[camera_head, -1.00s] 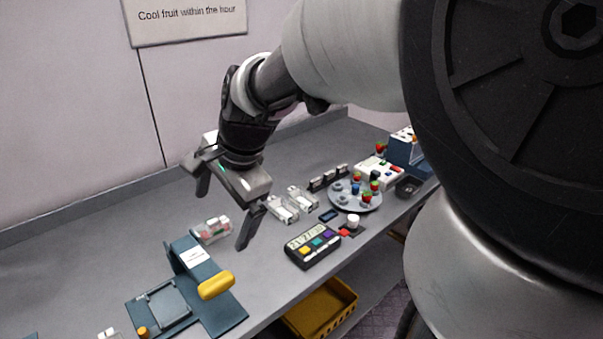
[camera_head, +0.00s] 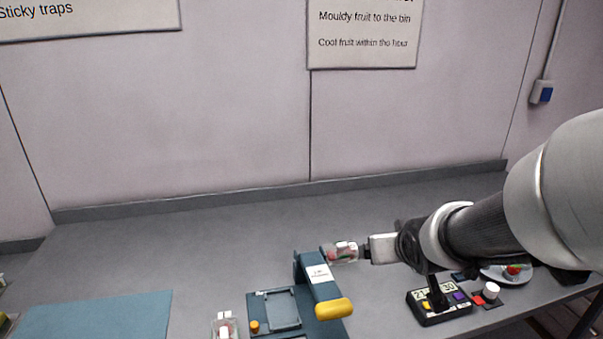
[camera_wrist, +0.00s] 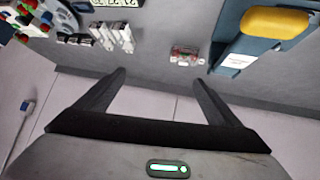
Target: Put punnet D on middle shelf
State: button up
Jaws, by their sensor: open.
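A clear punnet with red fruit (camera_head: 341,252) lies on the bench beside the blue press-like device, in the head view. It also shows in the wrist view (camera_wrist: 187,56), beyond the tip of one finger. Another clear punnet with a white label (camera_head: 225,328) is at the bottom edge of the head view. No letter is readable, so I cannot tell which is punnet D. My gripper (camera_wrist: 158,77) is open with nothing between its fingers. In the head view, my gripper (camera_head: 372,250) appears just right of the fruit punnet. No middle shelf is in view.
The blue device (camera_head: 318,285) has a yellow handle (camera_head: 333,309). Several clear containers (camera_wrist: 112,36) and a round plate (camera_wrist: 62,14) show in the wrist view. A blue mat (camera_head: 95,315) lies left. The bench back is clear.

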jog(key=w+f+t+y, duration=0.1)
jog(key=w+f, duration=0.3)
jog(key=f, duration=0.2)
jog(key=n+t+y, duration=0.1)
jog(key=t+y, duration=0.2)
send_near(344, 253)
jog(key=x, duration=0.6)
jog(key=shift+w+d, duration=0.2)
jog(key=shift+w, duration=0.15)
jog(key=shift+a+x, duration=0.1)
jog(key=shift+x, duration=1.25)
jog(key=shift+a+x, duration=0.15)
jog(key=shift+x, duration=1.2)
jog(key=shift+s+f, duration=0.15)
jog(key=shift+f, duration=0.05)
jog(key=shift+c, duration=0.2)
jog(key=shift+r, duration=0.1)
jog(key=c, duration=0.9)
